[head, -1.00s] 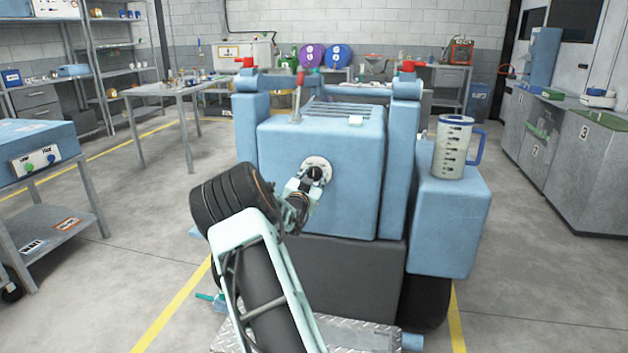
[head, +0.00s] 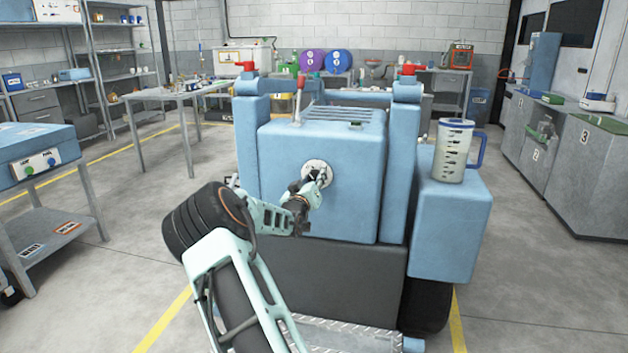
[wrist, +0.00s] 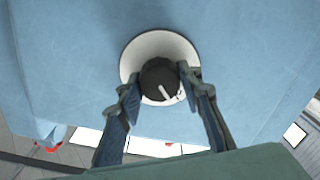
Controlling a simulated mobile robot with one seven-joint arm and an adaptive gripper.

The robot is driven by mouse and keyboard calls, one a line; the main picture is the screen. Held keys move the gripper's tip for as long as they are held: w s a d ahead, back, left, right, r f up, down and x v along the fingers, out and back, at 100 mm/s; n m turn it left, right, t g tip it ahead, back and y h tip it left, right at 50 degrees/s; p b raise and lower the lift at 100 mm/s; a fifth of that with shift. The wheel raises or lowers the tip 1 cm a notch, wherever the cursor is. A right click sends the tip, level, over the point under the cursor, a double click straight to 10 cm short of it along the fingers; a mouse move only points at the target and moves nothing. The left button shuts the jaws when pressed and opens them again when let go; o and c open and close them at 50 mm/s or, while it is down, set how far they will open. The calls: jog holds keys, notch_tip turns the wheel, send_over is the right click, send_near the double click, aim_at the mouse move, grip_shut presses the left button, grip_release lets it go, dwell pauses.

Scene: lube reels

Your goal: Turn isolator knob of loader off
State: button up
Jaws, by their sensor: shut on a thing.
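The loader (head: 345,205) is a blue machine in the middle of the head view. On its near face is a round white plate (head: 313,166), which also shows in the wrist view (wrist: 131,60). The black isolator knob (wrist: 157,76) sits at the plate's middle, with a white pointer line towards the bottom and slightly right of the wrist picture. My gripper (wrist: 160,84) has one finger on each side of the knob and is shut on it. In the head view, my gripper (head: 316,180) is at the plate and mostly covers the knob.
A measuring jug (head: 452,152) stands on the loader's right side block. A red-tipped lever (head: 299,98) rises from its top. A blue box on a cart (head: 38,155) stands at the left, grey cabinets (head: 590,175) at the right. The floor on both sides is clear.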

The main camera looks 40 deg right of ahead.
jog(key=shift+n, duration=0.3)
dwell(0.4)
jog(key=o, duration=1.2)
jog(key=shift+c, duration=0.2)
jog(key=v, duration=1.2)
